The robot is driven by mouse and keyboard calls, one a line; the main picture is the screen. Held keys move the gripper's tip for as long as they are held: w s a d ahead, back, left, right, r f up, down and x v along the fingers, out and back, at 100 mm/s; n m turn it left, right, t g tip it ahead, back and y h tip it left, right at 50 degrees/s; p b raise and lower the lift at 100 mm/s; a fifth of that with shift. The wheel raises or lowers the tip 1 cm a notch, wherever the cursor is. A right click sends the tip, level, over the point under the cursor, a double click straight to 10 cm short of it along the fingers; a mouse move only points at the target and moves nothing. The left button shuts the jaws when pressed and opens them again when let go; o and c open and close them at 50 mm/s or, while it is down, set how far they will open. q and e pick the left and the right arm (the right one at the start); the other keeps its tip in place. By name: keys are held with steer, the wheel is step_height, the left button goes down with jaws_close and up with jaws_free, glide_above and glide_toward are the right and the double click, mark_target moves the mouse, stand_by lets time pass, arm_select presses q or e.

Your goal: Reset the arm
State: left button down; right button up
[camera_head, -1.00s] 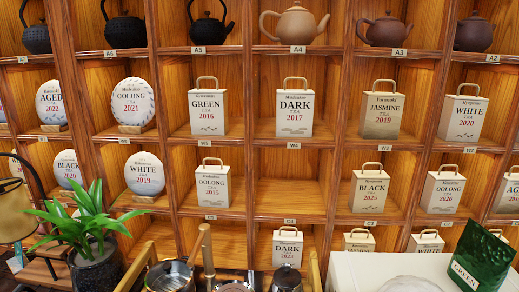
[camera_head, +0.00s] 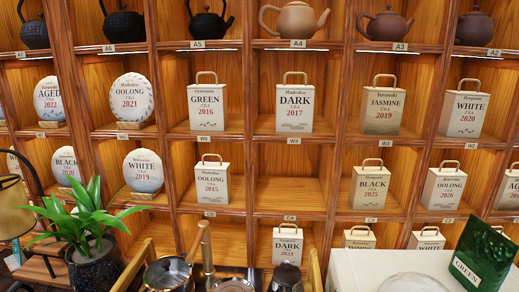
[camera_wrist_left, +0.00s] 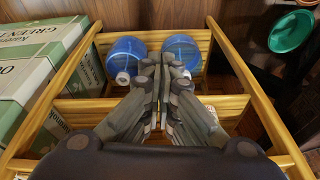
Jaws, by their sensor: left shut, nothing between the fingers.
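My left gripper (camera_wrist_left: 165,68) shows in the left wrist view with its dark fingers together and nothing between them. It is above a wooden rack (camera_wrist_left: 180,103) with open compartments. Two blue bottles (camera_wrist_left: 127,55) lie in the rack's far compartment, one on each side of the fingertips; the other is the right bottle (camera_wrist_left: 182,52). Neither gripper shows in the head view. My right gripper is in no view.
In the wrist view, green and white boxes (camera_wrist_left: 38,55) stand left of the rack and a green bowl-like item (camera_wrist_left: 290,32) is at upper right. In the head view, a wooden shelf (camera_head: 249,148) holds teapots and tea packages above a potted plant (camera_head: 85,220) and a green bag (camera_head: 483,255).

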arm_select(q)
steer(key=s+f+g+b, duration=0.1)
steer(key=s+f, duration=0.2)
steer(key=f, duration=0.7)
steer(key=s+f+b, duration=0.1)
steer(key=s+f, duration=0.2)
steer(key=f, duration=0.7)
steer(key=s+a+f+g+b, duration=0.1)
steer(key=s+a+f+b, duration=0.1)
steer(key=s+f, duration=1)
steer(key=shift+s+a+f, duration=0.35)
steer(key=shift+s+a, duration=0.35)
steer(key=shift+s, duration=0.3)
